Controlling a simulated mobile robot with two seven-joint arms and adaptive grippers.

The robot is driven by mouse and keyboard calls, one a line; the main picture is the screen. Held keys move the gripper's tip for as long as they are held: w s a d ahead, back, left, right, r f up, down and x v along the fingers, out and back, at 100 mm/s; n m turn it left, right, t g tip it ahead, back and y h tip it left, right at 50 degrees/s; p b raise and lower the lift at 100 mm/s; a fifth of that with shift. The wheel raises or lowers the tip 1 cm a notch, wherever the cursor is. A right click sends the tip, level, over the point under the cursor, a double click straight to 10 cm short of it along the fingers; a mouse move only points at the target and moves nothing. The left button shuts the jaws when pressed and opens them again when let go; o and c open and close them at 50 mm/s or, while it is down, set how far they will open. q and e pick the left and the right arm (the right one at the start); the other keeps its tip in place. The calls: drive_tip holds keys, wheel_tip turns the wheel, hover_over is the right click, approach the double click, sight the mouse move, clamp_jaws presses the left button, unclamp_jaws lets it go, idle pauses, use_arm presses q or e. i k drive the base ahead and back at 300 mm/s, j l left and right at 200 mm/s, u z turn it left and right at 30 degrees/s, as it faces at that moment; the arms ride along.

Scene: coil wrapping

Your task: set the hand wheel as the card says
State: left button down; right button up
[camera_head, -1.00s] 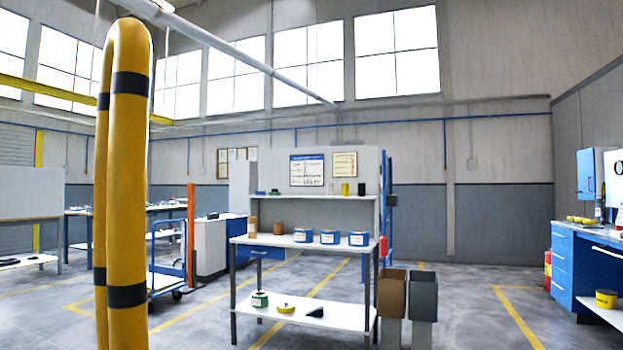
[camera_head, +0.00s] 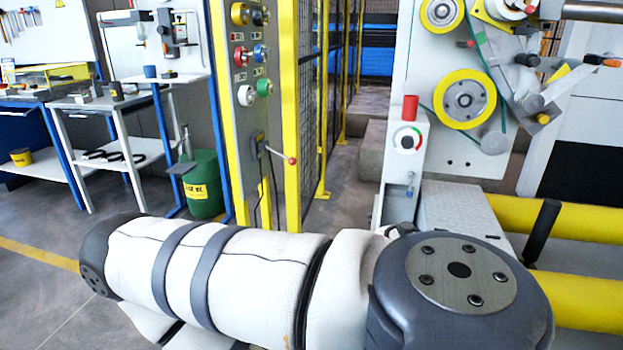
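No thing that I can clearly name as the hand wheel shows, and no readable card is in view. A pale machine (camera_head: 452,143) stands at the right. It carries a yellow-rimmed disc (camera_head: 465,99) and a smaller yellow-rimmed disc (camera_head: 441,13) above it. A small white dial (camera_head: 407,140) with a black centre and a coloured arc sits on a grey box left of the larger disc. One of my arms lies across the foreground and hides the floor and part of the machine's base. Neither gripper is in view.
A yellow control post (camera_head: 247,120) with several coloured knobs and a red-tipped lever (camera_head: 292,160) stands in the middle by mesh fencing. A green drum (camera_head: 203,184) and benches are at the left. Yellow rollers (camera_head: 580,299) lie low at the right. Floor shows at lower left.

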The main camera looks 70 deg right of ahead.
sight(405, 228)
drive_tip(key=z, duration=2.9)
